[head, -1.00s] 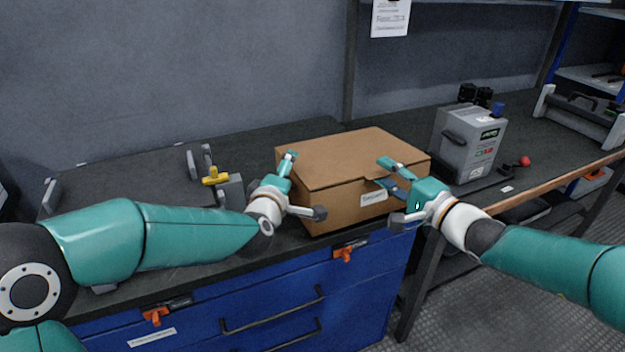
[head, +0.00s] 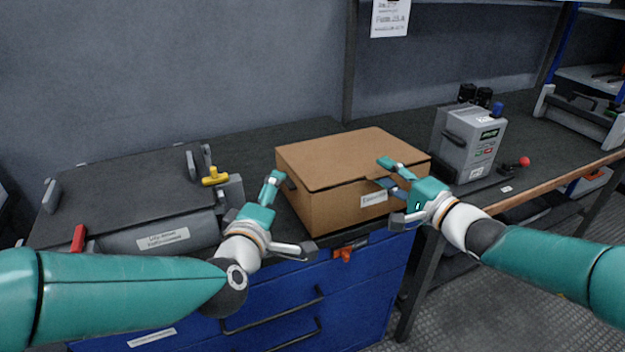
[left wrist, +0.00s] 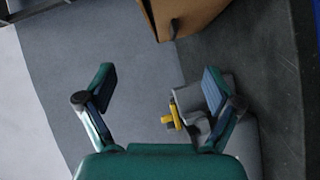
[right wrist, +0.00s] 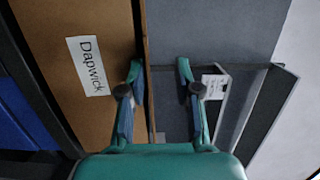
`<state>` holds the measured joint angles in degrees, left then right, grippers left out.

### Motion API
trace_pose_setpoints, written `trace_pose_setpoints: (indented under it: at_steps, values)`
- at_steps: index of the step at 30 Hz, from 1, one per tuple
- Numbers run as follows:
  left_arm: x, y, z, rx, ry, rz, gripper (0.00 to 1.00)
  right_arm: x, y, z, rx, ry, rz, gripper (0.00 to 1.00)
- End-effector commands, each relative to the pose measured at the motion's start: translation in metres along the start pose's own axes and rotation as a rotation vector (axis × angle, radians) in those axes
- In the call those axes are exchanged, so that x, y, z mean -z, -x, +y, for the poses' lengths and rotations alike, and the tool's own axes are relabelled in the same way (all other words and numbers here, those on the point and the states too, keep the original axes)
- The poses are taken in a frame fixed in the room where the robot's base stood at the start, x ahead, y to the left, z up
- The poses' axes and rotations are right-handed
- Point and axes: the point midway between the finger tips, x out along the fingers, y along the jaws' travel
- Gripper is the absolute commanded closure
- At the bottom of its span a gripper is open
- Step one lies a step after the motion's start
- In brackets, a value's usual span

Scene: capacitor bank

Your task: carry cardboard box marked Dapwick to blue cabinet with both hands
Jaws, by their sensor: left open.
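The closed brown cardboard box (head: 350,157) stands on the dark bench top; its white label reads Dapwick (right wrist: 87,65) in the right wrist view. My right gripper (head: 389,192) is at the box's front right corner, fingers spread; in the right wrist view (right wrist: 160,66) one finger overlaps the box's edge and the other is beyond it. Contact is unclear. My left gripper (head: 291,214) is open and empty off the box's front left corner; in the left wrist view the box (left wrist: 185,15) lies beyond its fingers. A blue cabinet (head: 270,310) with drawers is under the bench.
A grey case (head: 160,237) with a yellow T-handle (head: 214,176) lies left of the box, near my left gripper. A grey instrument (head: 470,145) stands close on the right, with a red knob (head: 524,162) beside it. Bench behind the box is clear.

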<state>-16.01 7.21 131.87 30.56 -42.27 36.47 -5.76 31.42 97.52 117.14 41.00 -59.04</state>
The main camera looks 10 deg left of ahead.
Motion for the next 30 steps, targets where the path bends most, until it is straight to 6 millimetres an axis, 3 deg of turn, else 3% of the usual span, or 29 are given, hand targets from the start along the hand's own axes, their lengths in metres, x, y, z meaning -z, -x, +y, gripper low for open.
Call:
trace_pose_setpoints:
  at_steps: [11, 19, 30]
  values:
    - [-0.0002, 0.0100, -0.0004, 0.000, -0.001, 0.000, 0.09, -0.0002, -0.0002, -0.0007, 0.002, 0.001, -0.001, 0.69]
    - [-0.0002, 0.0098, -0.0004, 0.000, -0.001, 0.000, 0.09, -0.0002, -0.0002, -0.0004, 0.001, 0.000, -0.001, 0.26]
    - [-0.0002, 0.0097, -0.0005, 0.000, -0.001, 0.000, 0.09, 0.0001, 0.0015, 0.0006, -0.001, 0.000, 0.000, 0.26]
